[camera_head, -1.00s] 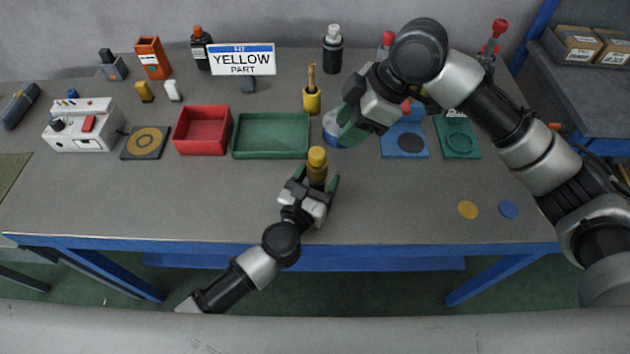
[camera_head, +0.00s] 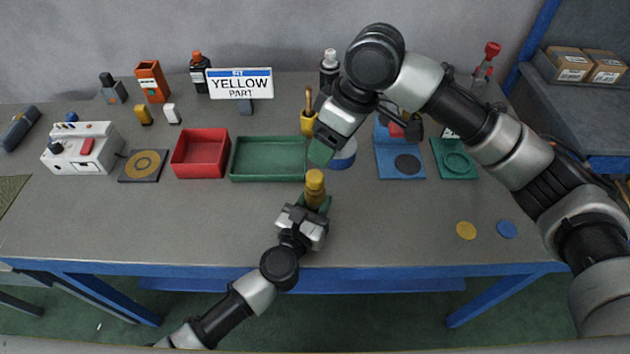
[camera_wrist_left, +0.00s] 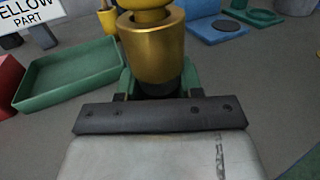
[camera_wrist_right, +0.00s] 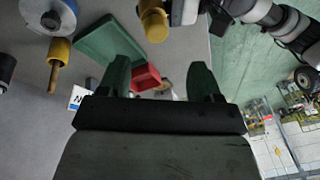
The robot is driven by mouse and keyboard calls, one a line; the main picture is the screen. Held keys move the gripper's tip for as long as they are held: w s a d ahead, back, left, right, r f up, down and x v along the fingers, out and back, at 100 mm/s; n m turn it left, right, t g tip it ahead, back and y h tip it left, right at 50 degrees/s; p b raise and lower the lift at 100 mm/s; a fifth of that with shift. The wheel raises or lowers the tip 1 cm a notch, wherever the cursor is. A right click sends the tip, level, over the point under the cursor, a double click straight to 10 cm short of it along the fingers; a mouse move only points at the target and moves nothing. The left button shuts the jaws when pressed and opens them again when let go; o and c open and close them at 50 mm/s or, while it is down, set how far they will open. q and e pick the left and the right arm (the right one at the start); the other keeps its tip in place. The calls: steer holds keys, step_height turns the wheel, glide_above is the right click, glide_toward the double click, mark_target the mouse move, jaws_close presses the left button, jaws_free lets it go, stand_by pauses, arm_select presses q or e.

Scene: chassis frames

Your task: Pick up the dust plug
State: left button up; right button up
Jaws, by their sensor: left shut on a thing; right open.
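In the left wrist view the gold body (camera_wrist_left: 152,48) has a dark lower end, and the yellow top (camera_wrist_left: 146,5) is cut by the frame edge. My left gripper (camera_head: 314,205) is shut on the gold part, low down. My right gripper (camera_head: 321,152) is open and empty, above and behind the part. In the right wrist view the yellow top (camera_wrist_right: 154,24) shows beyond its fingers.
The green tray (camera_head: 268,177) and red bin (camera_head: 200,172) lie to the left. A yellow holder (camera_head: 308,124), a round blue-and-white thing (camera_head: 343,155) and a blue fixture (camera_head: 385,165) stand behind. Yellow (camera_head: 466,231) and blue (camera_head: 507,229) discs lie right.

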mark_target(315, 175)
steer(key=a+r+m+h, duration=0.3)
steer(key=m+h, duration=0.1)
steer(key=m, duration=0.6)
step_height(315, 175, down, 7)
steer(key=shift+a+r, duration=0.1)
steer(key=shift+d+f, duration=0.15)
steer(key=shift+f, duration=1.2)
steer(key=shift+d+f, duration=0.15)
steer(key=shift+f, duration=1.2)
steer(key=c, duration=1)
step_height(315, 175, up, 10)
steer(key=shift+r, duration=0.1)
arm_select(q)
steer(key=o, duration=1.1)
steer(key=shift+o, duration=0.2)
